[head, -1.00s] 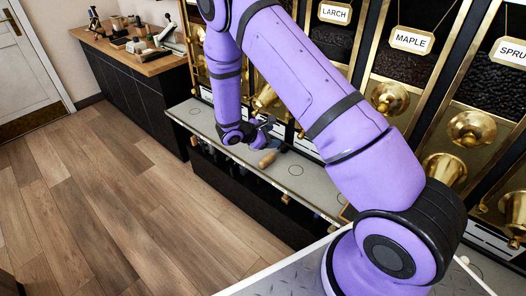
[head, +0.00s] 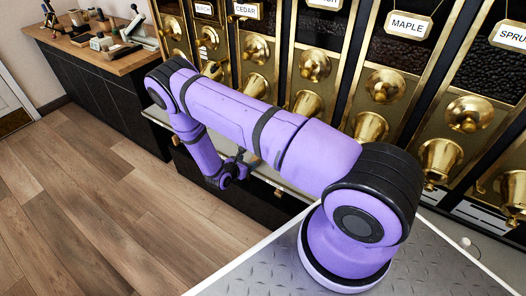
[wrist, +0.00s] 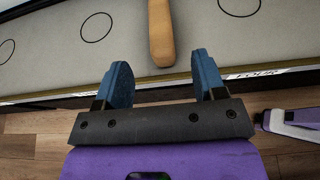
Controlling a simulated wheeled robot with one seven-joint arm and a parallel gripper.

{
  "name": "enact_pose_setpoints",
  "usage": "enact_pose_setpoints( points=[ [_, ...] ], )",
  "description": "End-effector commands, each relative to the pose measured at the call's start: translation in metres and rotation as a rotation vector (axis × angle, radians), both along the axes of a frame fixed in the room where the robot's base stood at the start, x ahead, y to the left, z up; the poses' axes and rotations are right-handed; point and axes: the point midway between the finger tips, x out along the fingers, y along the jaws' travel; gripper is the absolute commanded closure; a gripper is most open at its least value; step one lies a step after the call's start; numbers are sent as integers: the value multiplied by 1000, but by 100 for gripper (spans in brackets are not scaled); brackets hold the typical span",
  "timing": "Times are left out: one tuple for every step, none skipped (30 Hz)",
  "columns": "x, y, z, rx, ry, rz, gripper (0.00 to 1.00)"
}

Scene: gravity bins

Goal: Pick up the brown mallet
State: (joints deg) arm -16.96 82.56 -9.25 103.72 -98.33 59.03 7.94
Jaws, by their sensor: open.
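A tan-brown wooden handle (wrist: 161,32), seemingly the mallet's, lies on the grey counter (wrist: 60,58) in the wrist view. Its rounded near end reaches to the counter's front edge; the far end and any head are cut off by the top of the frame. My gripper (wrist: 161,72) is open, with its two blue fingers apart and empty. The handle's near end lines up with the gap, just beyond the fingertips. In the head view my arm hides most of the gripper, and I cannot clearly make out the mallet.
Gravity bins with brass spouts (head: 370,127) stand along the back of the counter. Black circles (wrist: 97,27) mark the counter top. A workbench (head: 95,55) with tools is at the far left. The wood floor (head: 90,220) in front is clear.

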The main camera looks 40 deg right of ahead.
Motion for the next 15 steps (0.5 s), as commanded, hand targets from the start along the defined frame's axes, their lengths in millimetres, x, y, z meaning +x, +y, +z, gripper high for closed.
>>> enact_pose_setpoints(
  points=[
    [2, -8, -4, 0, 1, -2, 36],
    [4, -12, -5, 0, 0, -2, 36],
    [6, -17, -7, -1, -1, -3, 36],
    [7, -21, -9, -1, -1, -3, 36],
    [8, -23, -10, -1, 0, -2, 36],
    [9, -26, -11, -1, -1, -1, 36],
    [10, -28, -12, -1, -1, -1, 36],
    [11, -29, -12, -1, -1, 0, 36],
    [11, -31, -13, -1, -1, 0, 36],
    [12, -32, -14, -1, -1, -1, 36],
    [12, -34, -14, -1, -1, -1, 36],
    [13, -37, -15, -1, 0, -2, 36],
    [14, -40, -17, -1, 0, -2, 36],
    [15, -43, -18, -1, 0, -3, 36],
    [17, -48, -20, -1, -1, -4, 36]
  ],
)
